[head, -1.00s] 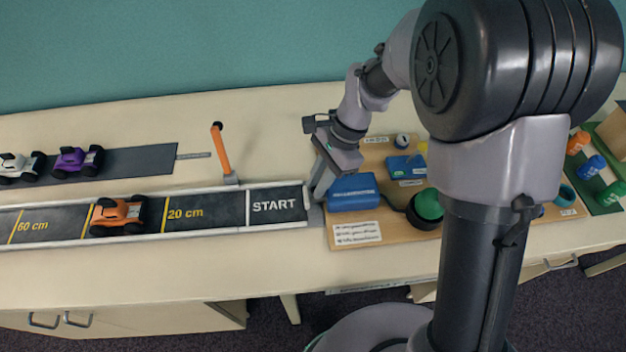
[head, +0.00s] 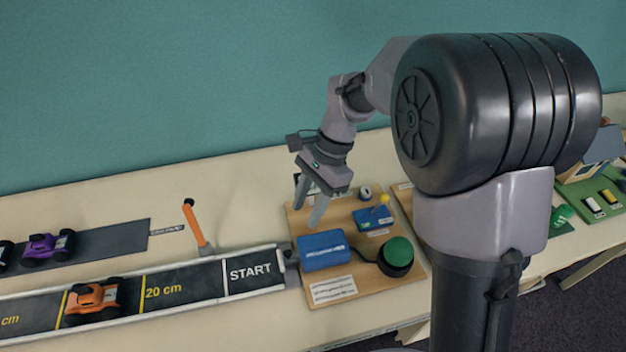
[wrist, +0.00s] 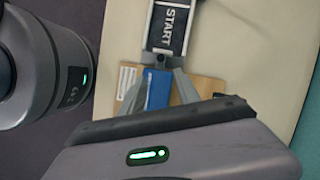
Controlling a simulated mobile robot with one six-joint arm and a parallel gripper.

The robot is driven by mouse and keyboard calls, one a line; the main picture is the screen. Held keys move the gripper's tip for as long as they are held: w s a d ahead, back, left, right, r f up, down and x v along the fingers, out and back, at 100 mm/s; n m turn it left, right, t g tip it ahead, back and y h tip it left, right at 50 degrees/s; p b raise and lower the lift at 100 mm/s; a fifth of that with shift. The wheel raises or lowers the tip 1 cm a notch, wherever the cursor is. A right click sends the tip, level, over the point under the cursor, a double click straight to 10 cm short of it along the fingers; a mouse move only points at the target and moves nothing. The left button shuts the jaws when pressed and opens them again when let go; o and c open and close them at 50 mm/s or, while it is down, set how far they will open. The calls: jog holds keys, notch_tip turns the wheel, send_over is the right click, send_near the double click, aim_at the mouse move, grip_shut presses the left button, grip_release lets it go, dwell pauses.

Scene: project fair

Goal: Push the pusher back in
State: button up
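The pusher appears to be the small grey piece (head: 290,265) at the START end of the track (head: 205,280), beside the blue box (head: 323,250). In the wrist view a grey block (wrist: 160,59) sits at that track end; how far it sticks out is hard to tell. My gripper (head: 310,207) hangs above the back left part of the wooden board, apart from the track and pusher. Its two fingers are spread with nothing between them. In the wrist view my gripper (wrist: 162,72) shows the blue box (wrist: 157,90) beyond the gap between its fingers.
An orange car (head: 92,301) stands on the track. A purple car (head: 48,247) stands at the back left.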

jog(key=p+v, duration=0.1)
jog(key=v, duration=0.4)
jog(key=shift+w+d+r, duration=0.1)
jog(key=shift+r, duration=0.1)
jog(key=s+d+r+n+t+b, duration=0.1)
jog(key=s+d+n+t, duration=0.1)
jog(key=s, duration=0.4)
jog(key=s+d+r+n+t+h+b, duration=0.1)
jog(key=s+d+r+n+t+b, duration=0.1)
jog(key=s, duration=0.4)
jog(key=s+d+r+n+t+b, duration=0.1)
jog(key=s+d+n+t+b, duration=0.1)
jog(key=s+d+t, duration=0.2)
jog(key=shift+s+d+r+h, duration=0.2)
jog(key=shift+s+d+h, duration=0.15)
jog(key=shift+s, duration=0.8)
jog(key=shift+a+n, duration=0.15)
jog(key=shift+n, duration=0.15)
